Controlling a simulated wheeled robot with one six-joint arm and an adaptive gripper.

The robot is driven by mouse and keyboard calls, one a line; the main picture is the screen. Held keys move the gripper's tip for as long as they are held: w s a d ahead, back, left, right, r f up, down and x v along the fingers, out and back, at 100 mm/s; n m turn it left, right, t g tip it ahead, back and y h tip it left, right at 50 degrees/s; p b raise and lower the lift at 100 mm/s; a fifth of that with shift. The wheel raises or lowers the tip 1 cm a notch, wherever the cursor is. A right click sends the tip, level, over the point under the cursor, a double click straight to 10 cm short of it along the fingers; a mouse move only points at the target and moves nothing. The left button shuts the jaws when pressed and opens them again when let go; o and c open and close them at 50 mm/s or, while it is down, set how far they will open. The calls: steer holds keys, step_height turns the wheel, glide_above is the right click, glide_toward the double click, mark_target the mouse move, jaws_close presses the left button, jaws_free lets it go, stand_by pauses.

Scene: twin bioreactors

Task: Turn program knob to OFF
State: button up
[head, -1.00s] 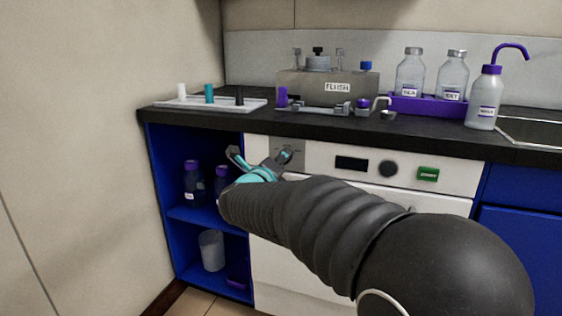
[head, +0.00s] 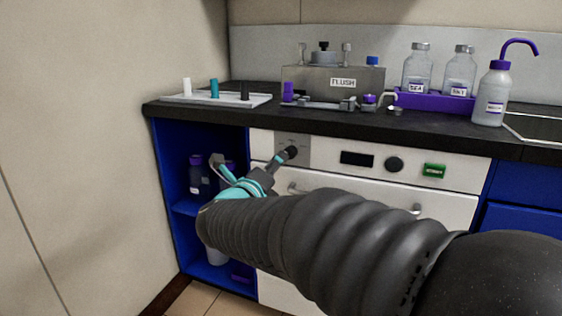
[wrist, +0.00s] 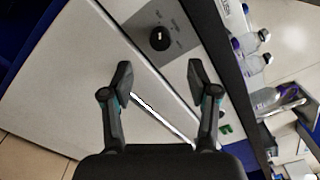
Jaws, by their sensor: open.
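The program knob (wrist: 159,38) is a round black dial with a small light mark on top. It sits on a grey plate (wrist: 172,22) whose markings are too small to read. In the head view my gripper (head: 250,165) is left of and below the plate.
The panel also carries a dark display (head: 357,158), a second black dial (head: 394,164) and a green button (head: 433,170). A bar handle (wrist: 150,112) runs below the panel. Blue open shelves (head: 168,165) with bottles stand at the left. The dark worktop (head: 330,120) overhangs above.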

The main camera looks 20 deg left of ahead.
steer(key=s, duration=0.3)
steer(key=shift+s, duration=0.3)
